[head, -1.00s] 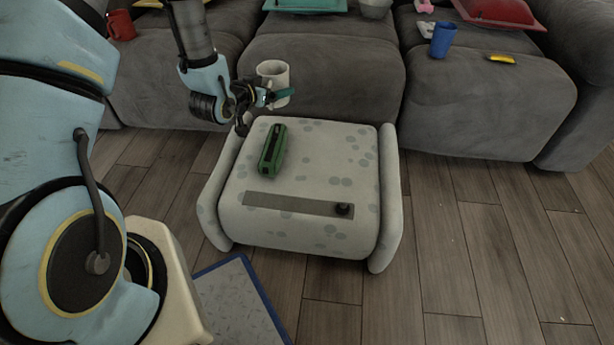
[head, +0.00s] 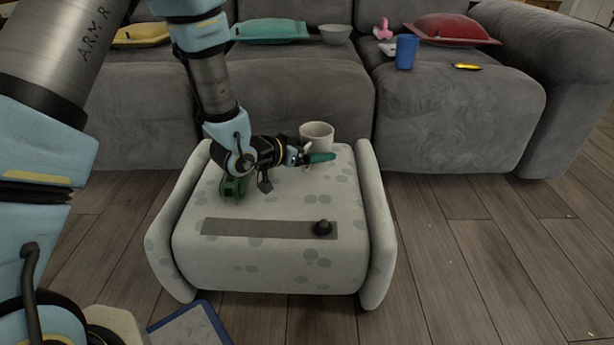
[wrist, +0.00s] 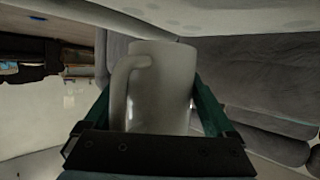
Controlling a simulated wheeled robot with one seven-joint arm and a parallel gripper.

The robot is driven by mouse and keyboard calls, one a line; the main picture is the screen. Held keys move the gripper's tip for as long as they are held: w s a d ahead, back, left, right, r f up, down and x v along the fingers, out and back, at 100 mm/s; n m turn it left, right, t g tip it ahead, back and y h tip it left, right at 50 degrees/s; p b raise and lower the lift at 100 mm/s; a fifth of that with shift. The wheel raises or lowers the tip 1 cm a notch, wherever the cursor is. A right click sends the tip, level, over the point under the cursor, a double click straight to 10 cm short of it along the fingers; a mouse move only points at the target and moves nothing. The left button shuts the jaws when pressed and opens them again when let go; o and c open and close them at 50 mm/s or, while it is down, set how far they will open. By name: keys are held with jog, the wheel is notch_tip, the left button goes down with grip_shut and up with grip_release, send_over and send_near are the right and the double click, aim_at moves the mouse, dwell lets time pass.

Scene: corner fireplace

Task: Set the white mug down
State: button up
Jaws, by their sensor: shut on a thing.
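The white mug (head: 316,132) is upright at the back of the pale spotted ottoman (head: 270,275) in the head view. My gripper (head: 318,157) is shut on it, with a green finger showing at its near side. In the wrist view the mug (wrist: 165,85) sits between the two green fingers of my gripper (wrist: 160,105), its handle on the left. The lower part of the mug is hidden by the gripper in the head view. I cannot tell whether its base touches the ottoman.
A green object (head: 233,188) lies on the ottoman's left, partly behind my arm. A grey strip (head: 260,228) with a black knob (head: 322,228) is at the front. The grey sofa (head: 450,115) behind holds a blue cup (head: 406,52), a bowl (head: 335,34) and cushions. The ottoman's right side is clear.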

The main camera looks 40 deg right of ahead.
jog(key=shift+f+b, duration=1)
jog(key=shift+f, duration=1.7)
jog(key=shift+f, duration=0.1)
jog(key=o, duration=1.4)
